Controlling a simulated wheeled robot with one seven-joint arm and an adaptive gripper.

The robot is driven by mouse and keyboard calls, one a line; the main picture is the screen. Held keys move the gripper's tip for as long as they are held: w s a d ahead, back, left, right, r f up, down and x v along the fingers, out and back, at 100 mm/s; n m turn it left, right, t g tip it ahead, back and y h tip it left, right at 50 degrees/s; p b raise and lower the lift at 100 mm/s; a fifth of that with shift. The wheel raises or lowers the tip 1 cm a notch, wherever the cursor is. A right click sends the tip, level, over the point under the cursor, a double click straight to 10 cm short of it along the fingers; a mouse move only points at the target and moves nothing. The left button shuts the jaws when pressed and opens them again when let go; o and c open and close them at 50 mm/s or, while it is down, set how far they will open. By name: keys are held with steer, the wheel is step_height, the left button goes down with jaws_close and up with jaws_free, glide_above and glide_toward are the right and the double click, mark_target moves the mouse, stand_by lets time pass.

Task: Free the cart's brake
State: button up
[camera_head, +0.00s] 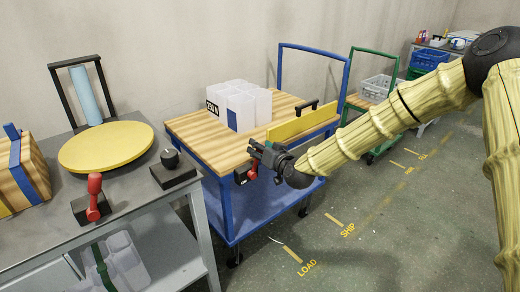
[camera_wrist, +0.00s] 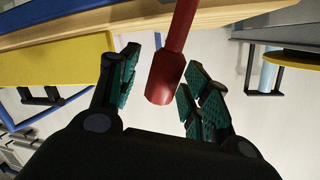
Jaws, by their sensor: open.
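The cart (camera_head: 222,135) has a blue frame and a wooden top. A red brake lever (camera_head: 253,172) is at its near edge, below the top, partly hidden by my gripper (camera_head: 259,160). In the wrist view, the red handle (camera_wrist: 166,82) of the lever hangs between the two teal-padded fingers of my gripper (camera_wrist: 160,72). The fingers are open, with a visible gap to the handle on the left side; the right finger is close to it. I cannot tell whether they touch.
White blocks (camera_head: 240,103) and a yellow panel (camera_head: 303,125) with a black handle stand on the cart. A grey bench (camera_head: 120,200) at left holds a yellow disc (camera_head: 106,147), another red lever (camera_head: 95,190) and a black knob (camera_head: 170,158). A green cart (camera_head: 372,95) stands behind.

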steer(key=v, duration=1.2)
